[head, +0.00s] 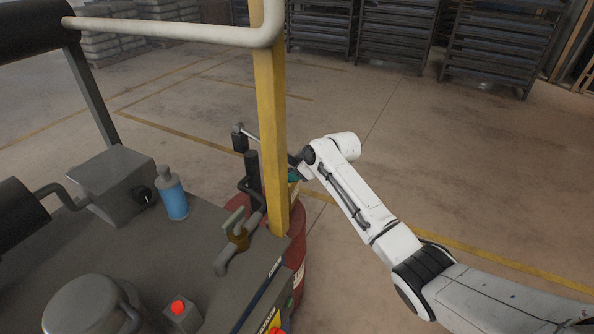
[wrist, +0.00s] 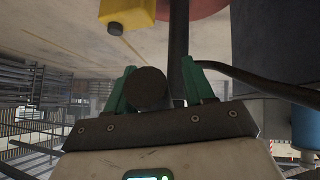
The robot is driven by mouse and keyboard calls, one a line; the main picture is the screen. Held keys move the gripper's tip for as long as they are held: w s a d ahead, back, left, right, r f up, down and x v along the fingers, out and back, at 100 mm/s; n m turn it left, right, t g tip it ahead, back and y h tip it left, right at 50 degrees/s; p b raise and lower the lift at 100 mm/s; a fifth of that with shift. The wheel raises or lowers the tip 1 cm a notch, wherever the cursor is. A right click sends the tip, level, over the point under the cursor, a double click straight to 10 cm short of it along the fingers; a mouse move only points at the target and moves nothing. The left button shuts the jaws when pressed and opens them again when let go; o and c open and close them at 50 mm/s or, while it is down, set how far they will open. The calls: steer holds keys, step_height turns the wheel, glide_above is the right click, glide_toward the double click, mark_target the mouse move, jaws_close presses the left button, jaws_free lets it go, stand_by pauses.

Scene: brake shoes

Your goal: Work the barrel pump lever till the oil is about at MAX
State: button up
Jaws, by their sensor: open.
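The red barrel (head: 300,232) stands beside the machine bench, partly behind a yellow post. Its dark pump (head: 253,172) rises at the post's left, with a thin lever rod (head: 247,134) at the top running behind the post. My gripper (head: 294,176) is just right of the post, partly hidden by it. In the wrist view my gripper (wrist: 155,82) has its green fingers apart. A dark round end (wrist: 150,89), perhaps the lever's grip, shows between them; I cannot tell whether they touch it. No oil level or MAX mark can be made out.
The bench holds a blue bottle (head: 173,193), a grey box (head: 110,185) and a red button (head: 179,307). Open floor lies right of the barrel; racks (head: 400,30) stand behind.

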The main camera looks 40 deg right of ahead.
steer(key=shift+s, duration=0.1)
steer(key=v, duration=1)
steer(key=shift+s+r, duration=0.2)
steer(key=shift+s, duration=0.1)
